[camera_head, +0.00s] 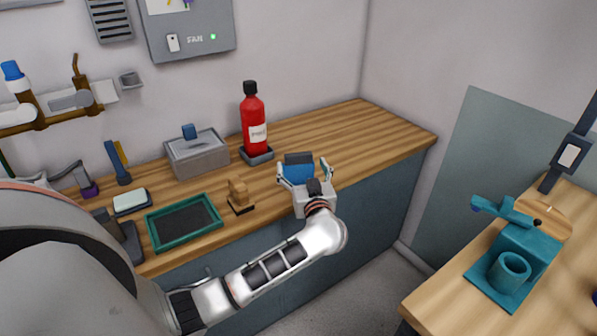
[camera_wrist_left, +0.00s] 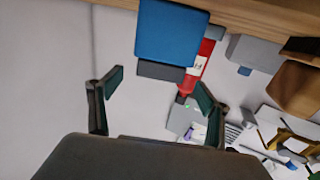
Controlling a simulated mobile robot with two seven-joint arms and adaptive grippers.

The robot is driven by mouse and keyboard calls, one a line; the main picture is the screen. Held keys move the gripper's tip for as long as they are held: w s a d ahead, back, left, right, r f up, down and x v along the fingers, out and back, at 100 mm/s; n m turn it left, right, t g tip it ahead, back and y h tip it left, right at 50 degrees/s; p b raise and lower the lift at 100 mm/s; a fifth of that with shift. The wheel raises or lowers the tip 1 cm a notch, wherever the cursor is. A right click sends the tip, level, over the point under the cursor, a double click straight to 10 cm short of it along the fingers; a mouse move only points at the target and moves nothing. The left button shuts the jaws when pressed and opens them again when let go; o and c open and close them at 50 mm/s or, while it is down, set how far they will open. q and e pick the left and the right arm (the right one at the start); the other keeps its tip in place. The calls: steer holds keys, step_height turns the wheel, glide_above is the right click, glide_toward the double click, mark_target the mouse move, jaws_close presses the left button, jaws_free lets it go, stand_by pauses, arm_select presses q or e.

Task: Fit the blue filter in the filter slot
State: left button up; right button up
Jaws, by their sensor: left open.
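The blue filter (camera_head: 298,167) stands on the wooden counter near its front edge, with a dark edge along its top. It also shows in the left wrist view (camera_wrist_left: 172,34), at the top, with a dark grey strip along one side. My left gripper (camera_head: 304,172) is open just in front of the filter, one finger towards each side. In the left wrist view the filter lies beyond the open fingertips (camera_wrist_left: 158,88), and no contact shows. I cannot pick out the filter slot with certainty. My right gripper is not in view.
A red bottle (camera_head: 254,125) stands behind the filter. A grey box (camera_head: 197,155), a small wooden block (camera_head: 239,194) and a green-rimmed tray (camera_head: 150,236) sit to the left. The counter right of the filter is clear. A teal device (camera_head: 523,252) stands on the right-hand table.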

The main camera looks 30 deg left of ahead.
mark_target(299, 161)
arm_select(q)
steer(key=x, duration=0.3)
steer(key=b+x, duration=0.1)
steer(key=shift+w+a+f, duration=0.1)
steer(key=shift+a+f, duration=0.15)
steer(key=shift+f, duration=0.05)
steer(key=shift+w+a, duration=0.2)
steer(key=shift+r, duration=0.15)
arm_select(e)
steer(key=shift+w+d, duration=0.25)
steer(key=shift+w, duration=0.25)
arm_select(q)
steer(key=c, duration=1.2)
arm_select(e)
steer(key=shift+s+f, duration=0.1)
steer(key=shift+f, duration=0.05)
arm_select(q)
steer(key=shift+r, duration=0.1)
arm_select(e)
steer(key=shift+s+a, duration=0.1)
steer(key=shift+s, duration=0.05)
